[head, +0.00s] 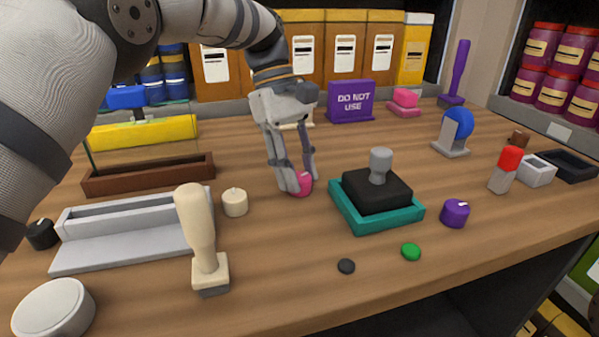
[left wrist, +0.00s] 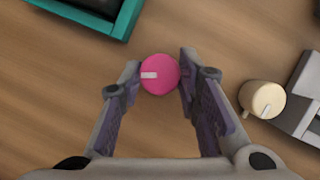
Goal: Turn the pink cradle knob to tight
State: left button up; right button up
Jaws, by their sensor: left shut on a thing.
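The pink cradle knob (head: 304,184) sits on the wooden table left of the teal tray. My left gripper (head: 297,189) points down over it, with its fingertips low on either side and partly hiding the knob. In the left wrist view the knob (left wrist: 164,70) is a round pink disc with a white pointer mark toward the left of the picture. It lies between the two fingertips of my left gripper (left wrist: 161,72), which is shut on it. My right gripper is not in view.
The teal tray (head: 389,225) holds a black block (head: 365,191) with a grey knob. A cream knob (head: 235,203) and a cream-handled stamp (head: 196,226) stand to the left. A purple knob (head: 455,213), a green button (head: 411,252) and a black button (head: 346,266) lie to the right and front.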

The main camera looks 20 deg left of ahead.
pick_arm(q)
jog(key=m, duration=0.1)
jog(key=m+g+y+b, duration=0.1)
jog(key=m, duration=0.1)
jog(key=shift+w+f+m, duration=0.1)
jog(key=shift+f+m, duration=0.1)
jog(key=shift+m, duration=0.1)
jog(key=shift+r+m+b, duration=0.1)
jog(key=shift+m+b, duration=0.3)
jog(key=shift+m, duration=0.1)
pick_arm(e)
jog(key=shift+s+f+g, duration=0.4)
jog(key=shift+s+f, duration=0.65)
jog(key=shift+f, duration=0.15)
pick_arm(q)
jog(key=shift+d, duration=0.1)
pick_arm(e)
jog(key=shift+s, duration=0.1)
pick_arm(q)
jog(key=o, duration=1.1)
jog(key=shift+o, duration=0.2)
jog(key=shift+r, duration=0.15)
